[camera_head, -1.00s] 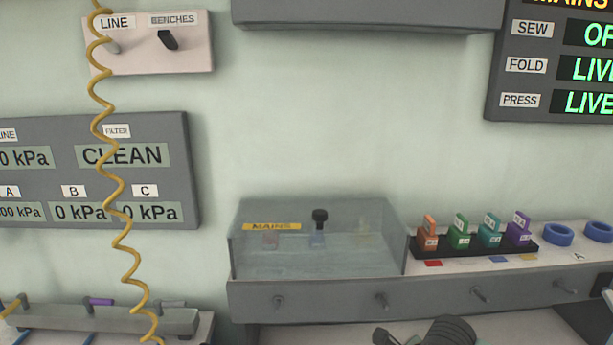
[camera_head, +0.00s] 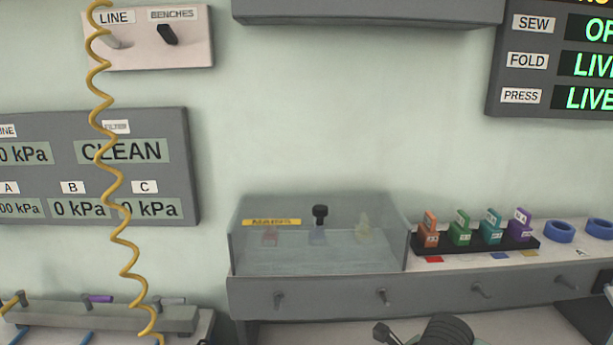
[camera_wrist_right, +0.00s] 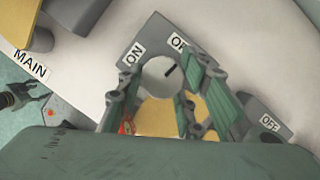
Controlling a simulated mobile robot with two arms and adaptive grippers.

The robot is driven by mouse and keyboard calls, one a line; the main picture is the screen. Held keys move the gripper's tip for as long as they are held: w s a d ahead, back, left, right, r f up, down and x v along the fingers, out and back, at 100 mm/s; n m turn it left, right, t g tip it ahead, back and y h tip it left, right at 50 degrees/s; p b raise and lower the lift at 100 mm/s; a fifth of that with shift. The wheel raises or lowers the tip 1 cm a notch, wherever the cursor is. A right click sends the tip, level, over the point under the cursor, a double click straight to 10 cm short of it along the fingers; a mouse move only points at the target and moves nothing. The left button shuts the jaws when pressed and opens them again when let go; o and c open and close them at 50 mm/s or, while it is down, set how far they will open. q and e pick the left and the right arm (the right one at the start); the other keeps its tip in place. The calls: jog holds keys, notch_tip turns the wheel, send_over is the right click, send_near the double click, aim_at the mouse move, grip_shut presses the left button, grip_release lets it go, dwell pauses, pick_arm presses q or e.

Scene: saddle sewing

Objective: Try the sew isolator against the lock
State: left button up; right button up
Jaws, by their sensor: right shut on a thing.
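In the right wrist view, a grey plate carries a pale round isolator knob (camera_wrist_right: 160,76) with a black mark. An ON label (camera_wrist_right: 132,53) and a partly cut-off label lie beside it. My right gripper (camera_wrist_right: 162,84), with green fingers, is around the knob and shut on it. A yellow surface (camera_wrist_right: 155,117) and a small red piece (camera_wrist_right: 127,125) show between the fingers; I cannot tell whether either is the lock. In the head view, the SEW label (camera_head: 533,23) stands beside a display reading "OP", cut off.
A clear MAINS case (camera_head: 320,258) on the grey shelf covers red, blue and yellow pieces. Orange, green, teal and purple tagged blocks (camera_head: 460,234) stand in a black tray, with blue rings (camera_head: 558,232) to their right. A coiled yellow hose (camera_head: 113,185) hangs at left.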

jog(key=shift+s+f, duration=0.1)
jog(key=shift+m, duration=0.3)
jog(key=o, duration=1.2)
jog(key=shift+a, duration=0.1)
jog(key=shift+o, duration=0.2)
jog(key=shift+r, duration=0.2)
jog(key=shift+r+p, duration=1.25)
jog(key=shift+r, duration=1.2)
